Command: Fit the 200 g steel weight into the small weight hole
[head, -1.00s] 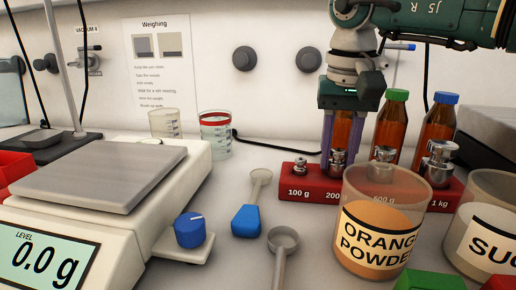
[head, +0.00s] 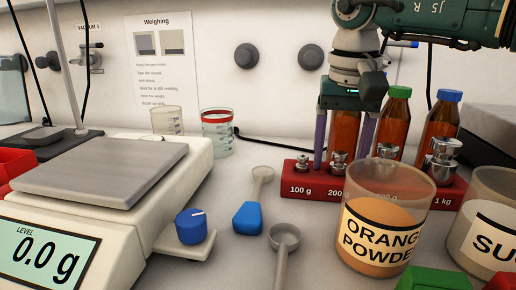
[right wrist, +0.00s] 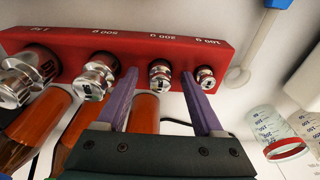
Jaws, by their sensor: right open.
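The 200 g steel weight (head: 338,161) stands upright in the red weight rack (head: 310,190) at the place marked 200 g. It also shows in the right wrist view (right wrist: 160,76), between the fingertips. How deep its base sits in the hole cannot be seen. My right gripper (head: 341,158) is open, pointing down, with one purple finger on each side of this weight. The right wrist view shows gaps between fingers and weight. One finger is between the 200 g weight and the 100 g weight (right wrist: 205,79). My left gripper is not in view.
The 500 g weight (right wrist: 97,76) and 1 kg weight (right wrist: 27,74) stand in the same rack. Brown bottles (head: 394,122) stand close behind. An orange powder jar (head: 384,240) stands in front of the rack. The scale (head: 105,170) at left is empty and reads 0.0 g.

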